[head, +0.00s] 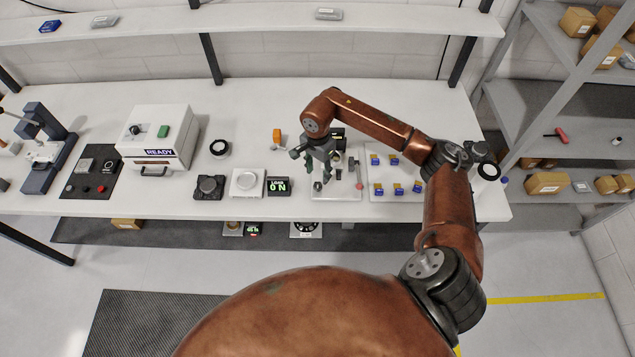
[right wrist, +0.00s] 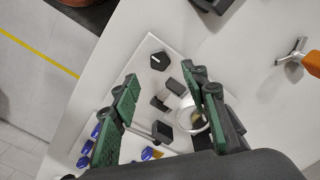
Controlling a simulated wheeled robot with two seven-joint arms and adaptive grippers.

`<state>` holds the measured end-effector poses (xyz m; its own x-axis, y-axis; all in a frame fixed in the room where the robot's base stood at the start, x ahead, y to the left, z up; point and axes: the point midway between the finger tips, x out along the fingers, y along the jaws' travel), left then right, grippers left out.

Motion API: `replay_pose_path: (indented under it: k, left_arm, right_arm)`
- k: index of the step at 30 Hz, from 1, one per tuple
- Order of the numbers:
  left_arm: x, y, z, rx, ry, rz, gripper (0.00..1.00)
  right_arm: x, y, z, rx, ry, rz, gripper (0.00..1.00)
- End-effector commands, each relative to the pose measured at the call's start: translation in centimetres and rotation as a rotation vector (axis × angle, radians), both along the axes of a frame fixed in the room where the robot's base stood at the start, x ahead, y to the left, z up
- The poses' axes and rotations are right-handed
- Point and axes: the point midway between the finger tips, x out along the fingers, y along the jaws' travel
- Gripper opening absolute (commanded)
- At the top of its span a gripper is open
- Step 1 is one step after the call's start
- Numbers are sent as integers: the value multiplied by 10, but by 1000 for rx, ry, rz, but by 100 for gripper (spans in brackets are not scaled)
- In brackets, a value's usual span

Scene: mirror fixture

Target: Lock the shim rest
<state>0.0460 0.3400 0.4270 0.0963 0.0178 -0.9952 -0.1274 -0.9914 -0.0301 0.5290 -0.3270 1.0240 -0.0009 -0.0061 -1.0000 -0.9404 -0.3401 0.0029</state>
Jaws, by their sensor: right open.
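The mirror fixture is a pale plate (head: 345,193) on the bench. It also shows in the right wrist view (right wrist: 135,48). On it, the right wrist view shows a black knob (right wrist: 158,62), a small grey and black block (right wrist: 175,87), a black cube (right wrist: 162,131) and a round pale-rimmed part (right wrist: 190,122), partly hidden by a finger. I cannot tell which part is the shim rest or its lock. My right gripper (head: 318,171) is open and empty above the plate's left side. In the wrist view, its green-padded fingers (right wrist: 160,85) stand either side of these parts. My left gripper is not in view.
Right of the plate lies a tray (head: 410,173) with several blue and yellow pieces. To the left stand a green-lit display (head: 278,186), a white round-topped device (head: 247,183) and a white READY box (head: 157,140). An orange-handled tool (head: 277,136) lies behind.

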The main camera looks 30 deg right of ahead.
Motion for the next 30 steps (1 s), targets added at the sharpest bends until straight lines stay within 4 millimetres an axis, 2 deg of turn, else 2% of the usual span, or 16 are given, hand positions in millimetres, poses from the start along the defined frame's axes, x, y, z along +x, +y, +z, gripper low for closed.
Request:
replay_pose_path:
  k: [6,12,23,30]
  left_arm:
    - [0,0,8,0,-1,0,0]
    - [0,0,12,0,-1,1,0]
    - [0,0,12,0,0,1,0]
    - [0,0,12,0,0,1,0]
  right_arm:
    - [-2,2,-36,6,3,-1,41]
    - [-1,2,-58,5,1,-1,41]
    - [-1,2,-65,6,-1,0,41]
    - [-1,2,-65,6,-1,0,25]
